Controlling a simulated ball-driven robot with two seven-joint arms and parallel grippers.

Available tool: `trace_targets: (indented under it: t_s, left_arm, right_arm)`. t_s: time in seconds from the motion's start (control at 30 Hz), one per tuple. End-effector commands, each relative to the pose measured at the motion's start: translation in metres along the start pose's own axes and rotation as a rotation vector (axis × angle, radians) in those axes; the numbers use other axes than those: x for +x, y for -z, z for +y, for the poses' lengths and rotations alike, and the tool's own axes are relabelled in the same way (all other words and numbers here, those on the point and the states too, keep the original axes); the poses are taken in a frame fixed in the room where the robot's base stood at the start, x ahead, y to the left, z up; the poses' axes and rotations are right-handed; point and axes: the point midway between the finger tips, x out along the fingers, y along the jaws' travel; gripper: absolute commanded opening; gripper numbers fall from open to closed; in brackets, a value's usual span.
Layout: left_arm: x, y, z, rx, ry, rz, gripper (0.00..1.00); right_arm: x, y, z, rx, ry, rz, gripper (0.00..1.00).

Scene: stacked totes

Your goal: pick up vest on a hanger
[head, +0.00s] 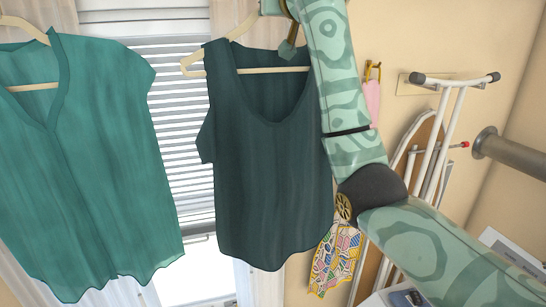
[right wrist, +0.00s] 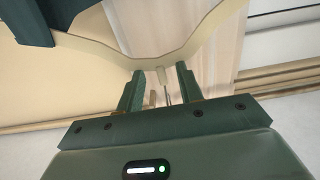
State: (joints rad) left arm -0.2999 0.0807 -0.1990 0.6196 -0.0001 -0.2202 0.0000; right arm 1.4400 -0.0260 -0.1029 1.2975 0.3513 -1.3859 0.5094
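The dark teal vest (head: 270,160) hangs upright on a cream hanger (head: 195,62) in the middle of the head view. The hanger's top is cut off or hidden by my right arm. In the right wrist view, the hanger (right wrist: 105,50) crosses in front of my right gripper (right wrist: 158,85), with a corner of the vest (right wrist: 25,22) at upper left. The two fingers are apart, with the hanger's neck and thin hook between them. I cannot tell whether either finger touches it. My left gripper is not in view.
A lighter teal top (head: 85,165) hangs on another hanger at left. Behind are window blinds (head: 180,120) and curtains.

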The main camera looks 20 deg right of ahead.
Motion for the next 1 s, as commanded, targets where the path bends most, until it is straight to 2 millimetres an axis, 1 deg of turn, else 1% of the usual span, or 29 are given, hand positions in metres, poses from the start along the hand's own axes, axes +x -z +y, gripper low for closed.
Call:
trace_targets:
  t_s: [0.03, 0.1, 0.33, 0.37, 0.4, 0.47, 0.5, 1.0]
  left_arm:
    - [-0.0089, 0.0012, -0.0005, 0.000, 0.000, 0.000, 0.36]
    - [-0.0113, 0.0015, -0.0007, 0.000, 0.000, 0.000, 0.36]
    - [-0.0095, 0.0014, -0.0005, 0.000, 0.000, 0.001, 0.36]
    - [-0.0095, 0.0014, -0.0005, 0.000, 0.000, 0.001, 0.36]
    - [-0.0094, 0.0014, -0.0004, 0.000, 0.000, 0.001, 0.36]
    - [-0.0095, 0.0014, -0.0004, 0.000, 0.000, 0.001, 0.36]
    - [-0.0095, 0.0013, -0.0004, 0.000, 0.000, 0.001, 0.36]
    - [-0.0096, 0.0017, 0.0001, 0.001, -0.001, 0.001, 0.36]
  right_arm:
    - [0.0061, 0.0052, 0.0002, -0.001, -0.001, -0.001, 0.36]
    - [0.0121, 0.0034, -0.0001, -0.001, -0.001, 0.000, 0.36]
    - [0.0143, 0.0002, -0.0003, 0.000, 0.000, 0.002, 0.36]
    - [0.0142, 0.0002, -0.0003, 0.000, 0.000, 0.002, 0.31]
    - [0.0142, 0.0003, -0.0003, 0.000, 0.000, 0.002, 0.20]
    - [0.0141, 0.0003, -0.0003, 0.000, 0.000, 0.001, 0.03]
    - [0.0141, 0.0004, -0.0003, 0.000, 0.000, 0.001, 0.00]
    - [0.0140, 0.0006, -0.0001, 0.000, 0.000, 0.001, 0.00]
